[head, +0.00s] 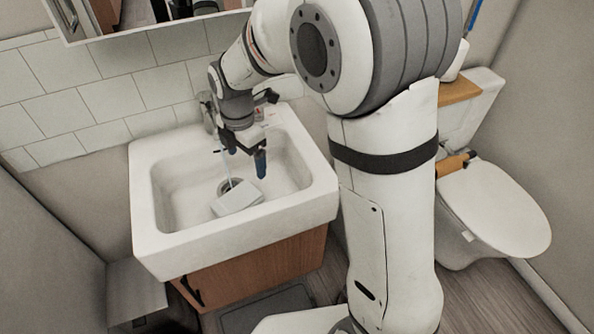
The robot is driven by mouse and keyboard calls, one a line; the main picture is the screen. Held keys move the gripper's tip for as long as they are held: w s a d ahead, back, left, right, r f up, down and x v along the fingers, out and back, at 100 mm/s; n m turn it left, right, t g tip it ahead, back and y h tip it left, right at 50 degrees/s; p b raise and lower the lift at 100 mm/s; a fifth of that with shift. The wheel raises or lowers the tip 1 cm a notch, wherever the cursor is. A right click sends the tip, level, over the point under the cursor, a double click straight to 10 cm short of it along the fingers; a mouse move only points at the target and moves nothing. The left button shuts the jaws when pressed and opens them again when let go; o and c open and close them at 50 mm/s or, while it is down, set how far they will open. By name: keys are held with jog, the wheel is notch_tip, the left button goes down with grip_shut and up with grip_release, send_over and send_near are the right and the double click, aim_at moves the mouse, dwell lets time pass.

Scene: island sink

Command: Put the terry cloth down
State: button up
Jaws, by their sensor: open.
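A small white folded piece (237,198), which looks like the terry cloth, lies in the sink basin near the drain. My gripper (242,165) hangs over the basin, pointing down, with its fingers apart. It is above and slightly behind the cloth, and nothing shows between the fingers. The white sink (160,242) stands against the tiled wall. I cannot tell exactly how far the fingertips are above the cloth.
The faucet (207,112) is behind my gripper at the back rim. A wooden cabinet (262,264) is under the sink. A toilet (497,208) stands to the right. A mirror cabinet (120,16) hangs above, and a grey bin (136,292) is at lower left.

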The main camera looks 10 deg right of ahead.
jog(key=s+d+r+m+t, duration=0.1)
jog(key=s+d+r+m, duration=0.2)
jog(key=s+d+m, duration=0.6)
jog(key=s+d+r+m+t, duration=0.1)
jog(key=s+d+r+m, duration=0.2)
jog(key=s+d+m, duration=0.5)
jog(key=d+m, duration=0.1)
jog(key=m, duration=0.7)
jog(key=shift+s+d+r, duration=0.15)
jog(key=shift+s+d, duration=0.2)
jog(key=shift+d, duration=0.05)
jog(key=shift+r, duration=0.15)
